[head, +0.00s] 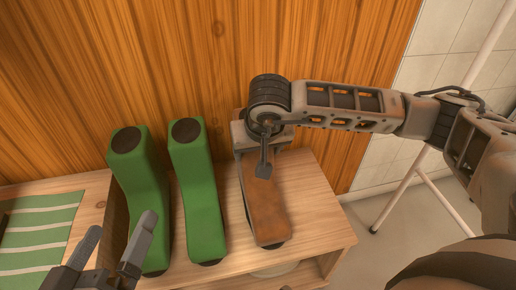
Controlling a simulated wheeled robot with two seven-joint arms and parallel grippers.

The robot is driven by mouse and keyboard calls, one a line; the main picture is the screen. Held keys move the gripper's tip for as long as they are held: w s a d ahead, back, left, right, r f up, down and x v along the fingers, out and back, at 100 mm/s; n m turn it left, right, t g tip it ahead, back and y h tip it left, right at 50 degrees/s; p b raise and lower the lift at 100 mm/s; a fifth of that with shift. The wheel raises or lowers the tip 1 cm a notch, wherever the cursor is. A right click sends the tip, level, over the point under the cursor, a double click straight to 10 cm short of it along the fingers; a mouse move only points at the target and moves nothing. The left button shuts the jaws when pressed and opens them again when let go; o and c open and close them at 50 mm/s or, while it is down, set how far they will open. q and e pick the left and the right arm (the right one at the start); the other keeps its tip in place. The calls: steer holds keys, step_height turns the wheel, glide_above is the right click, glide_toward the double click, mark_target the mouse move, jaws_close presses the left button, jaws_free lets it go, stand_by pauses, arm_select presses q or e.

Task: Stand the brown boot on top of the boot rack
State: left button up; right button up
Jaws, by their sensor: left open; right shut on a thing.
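The brown boot (270,212) is over the right part of the wooden boot rack (318,215), with its toe towards the front edge. My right gripper (262,158) is shut on its upper end at the back and hides that end. I cannot tell whether the boot's sole touches the rack top. My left gripper (122,245) is open and empty at the lower left, in front of the left green boot.
Two green boots, the left one (140,200) and the right one (198,195), stand left of the brown boot. A green striped mat (40,235) lies far left. A wooden wall (220,60) rises behind. A white pole stand (408,178) is right. The rack's right end is clear.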

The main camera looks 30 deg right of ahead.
steer(key=o, duration=1.9)
steer(key=shift+o, duration=0.2)
steer(key=shift+r, duration=0.1)
